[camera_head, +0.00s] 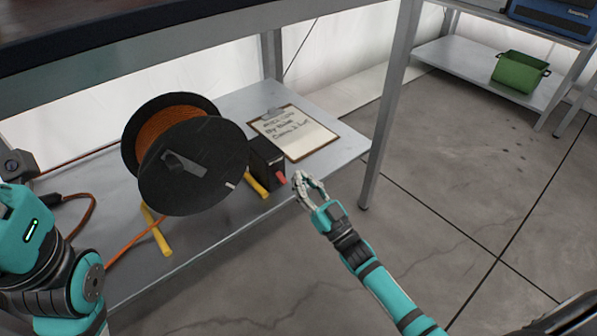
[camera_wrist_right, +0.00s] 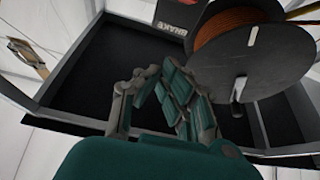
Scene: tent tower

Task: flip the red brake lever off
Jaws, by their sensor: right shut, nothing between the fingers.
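The red brake lever (camera_head: 281,177) sticks out low on the front of a black box (camera_head: 264,160) beside the cable spool. My right gripper (camera_head: 297,178) is shut and empty, just to the right of the lever in the head view. I cannot tell whether its fingertips touch the lever. It also shows in the right wrist view (camera_wrist_right: 150,76). My left arm is at the left edge; its fingers are not visible.
The spool (camera_head: 192,168) of orange cable stands on yellow feet on the metal shelf (camera_head: 213,235). A clipboard (camera_head: 296,135) lies behind the box. A table leg (camera_head: 388,110) rises to the right of my right gripper. The floor on the right is open; a green bin (camera_head: 518,72) sits on a far shelf.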

